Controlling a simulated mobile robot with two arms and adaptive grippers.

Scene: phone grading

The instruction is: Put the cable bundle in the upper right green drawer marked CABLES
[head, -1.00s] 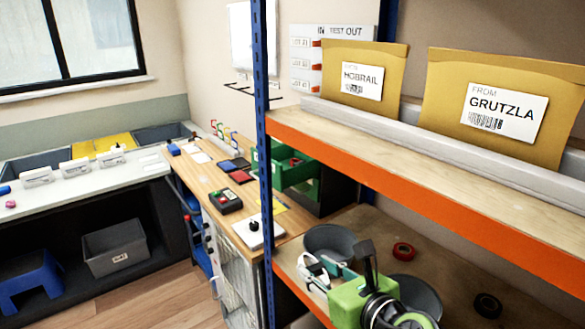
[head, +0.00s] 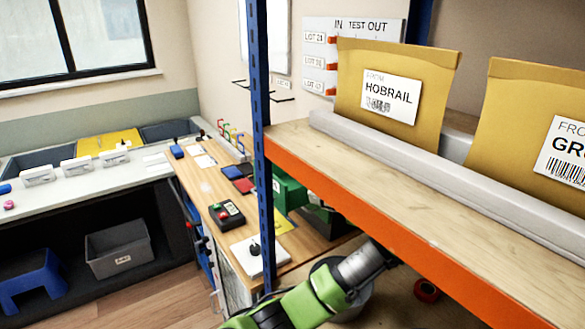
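The green drawer unit (head: 288,190) stands on the wooden workbench, mostly hidden behind the blue rack post and the orange-edged shelf. I cannot read a CABLES mark or make out its upper right drawer. I cannot make out the cable bundle in this view. A green and grey link of one of my arms (head: 312,299) reaches up from the bottom centre and passes under the shelf edge. Neither gripper shows.
The blue rack post (head: 260,150) and shelf (head: 390,185) stand close in front. Padded envelopes (head: 392,95) stand on the shelf. A red roll (head: 427,290) lies below it. The workbench (head: 200,185) holds a red-button box (head: 227,214) and a white device (head: 259,257). Floor is open at lower left.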

